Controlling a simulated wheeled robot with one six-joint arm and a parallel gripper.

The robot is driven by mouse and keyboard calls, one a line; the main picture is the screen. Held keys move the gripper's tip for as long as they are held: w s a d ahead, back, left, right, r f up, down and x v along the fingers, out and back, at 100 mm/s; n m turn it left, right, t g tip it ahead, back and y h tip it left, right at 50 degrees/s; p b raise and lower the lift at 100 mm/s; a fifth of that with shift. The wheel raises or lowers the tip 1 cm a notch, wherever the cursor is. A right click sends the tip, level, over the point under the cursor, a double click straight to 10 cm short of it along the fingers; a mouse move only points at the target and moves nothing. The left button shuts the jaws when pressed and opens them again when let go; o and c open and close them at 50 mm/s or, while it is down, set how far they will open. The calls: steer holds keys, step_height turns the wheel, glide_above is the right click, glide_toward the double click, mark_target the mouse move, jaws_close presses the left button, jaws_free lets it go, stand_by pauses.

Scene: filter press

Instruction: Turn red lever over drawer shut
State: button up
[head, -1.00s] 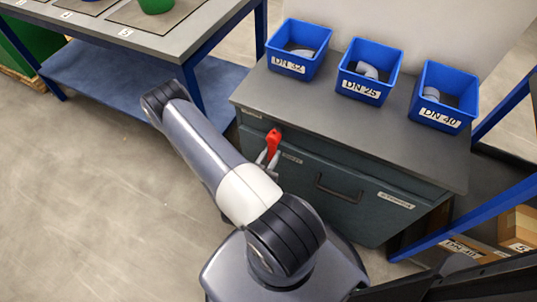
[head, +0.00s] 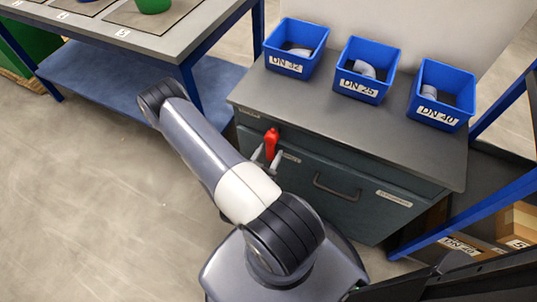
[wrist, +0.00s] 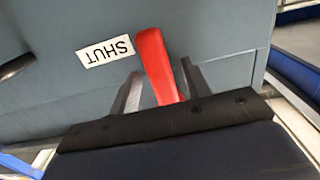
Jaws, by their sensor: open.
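The red lever (head: 271,142) is on the left part of the front of the grey drawer cabinet (head: 340,150). In the wrist view the red lever (wrist: 155,66) stands out from the grey front, beside a white label reading SHUT (wrist: 105,51). My gripper (head: 267,160) is open, with its two fingers around the lever. In the wrist view my gripper (wrist: 160,80) has one finger on each side of the lever, with a visible gap on each side. The lever's lower end is hidden by my gripper body. The drawer handle (head: 336,187) is to the right of the lever.
Three blue bins labelled DN 32 (head: 296,47), DN 25 (head: 365,70) and DN 40 (head: 442,95) stand on the cabinet top. A table with a blue lower shelf (head: 140,85) is at the left. Cardboard boxes (head: 517,222) are at the lower right. The floor at left is clear.

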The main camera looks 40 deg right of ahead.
mark_target(272, 131)
step_height(272, 131, up, 9)
steer(key=shift+r+p, duration=0.2)
steer(key=shift+p, duration=1)
steer(key=shift+f, duration=0.15)
step_height(272, 131, down, 10)
steer(key=b, duration=0.2)
steer(key=shift+b, duration=0.4)
steer(key=shift+w, duration=0.1)
steer(key=shift+r, duration=0.25)
